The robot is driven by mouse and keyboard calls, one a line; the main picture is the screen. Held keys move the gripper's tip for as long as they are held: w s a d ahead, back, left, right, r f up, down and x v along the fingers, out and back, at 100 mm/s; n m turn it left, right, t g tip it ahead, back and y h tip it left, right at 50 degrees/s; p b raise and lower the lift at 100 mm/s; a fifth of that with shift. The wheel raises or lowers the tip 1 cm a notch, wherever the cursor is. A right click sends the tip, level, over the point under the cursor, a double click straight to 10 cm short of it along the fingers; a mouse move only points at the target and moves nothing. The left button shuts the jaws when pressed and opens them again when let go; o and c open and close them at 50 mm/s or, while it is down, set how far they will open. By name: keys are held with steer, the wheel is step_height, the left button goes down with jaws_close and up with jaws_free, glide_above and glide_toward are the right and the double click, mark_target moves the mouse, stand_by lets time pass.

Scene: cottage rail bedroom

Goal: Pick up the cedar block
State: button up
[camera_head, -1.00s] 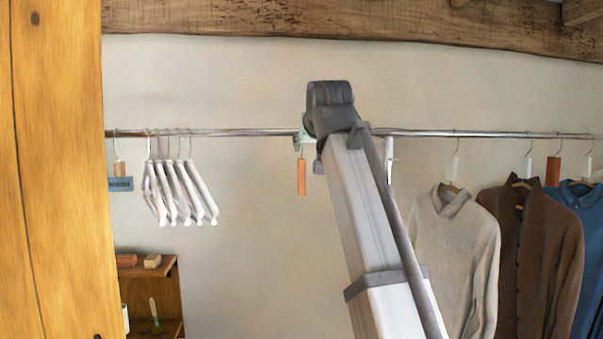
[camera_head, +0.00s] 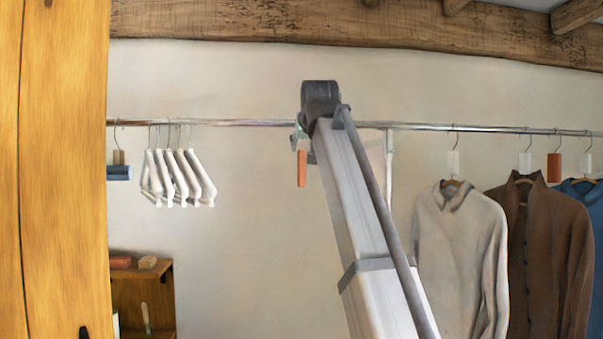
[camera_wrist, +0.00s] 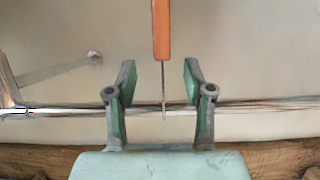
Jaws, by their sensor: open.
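An orange-brown block, which I take as the cedar block (camera_head: 301,168), hangs by a thin hook from the metal rail, left of my arm's end. In the wrist view the block (camera_wrist: 162,28) shows at the top, with its hook wire running down between the fingers to the rail. My gripper (camera_wrist: 160,77) is open, its two green-padded fingers on either side of the wire and apart from it. The fingers overlap the rail in that view; contact cannot be told. In the head view my gripper (camera_head: 298,136) is mostly hidden behind my arm.
The rail (camera_head: 240,122) carries white hangers (camera_head: 178,175) at left and shirts (camera_head: 462,250) at right. A red-brown tag (camera_head: 554,168) hangs among the shirts. A wooden shelf (camera_head: 140,290) holds small blocks. A wooden post (camera_head: 60,170) fills the left edge.

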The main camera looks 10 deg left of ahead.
mark_target(303, 152)
steer(key=shift+p+x, duration=0.3)
steer(key=shift+x, duration=1.1)
steer(key=shift+p+x, duration=0.95)
steer(key=shift+x, duration=1.45)
steer(key=shift+s+a, duration=0.1)
jaws_close()
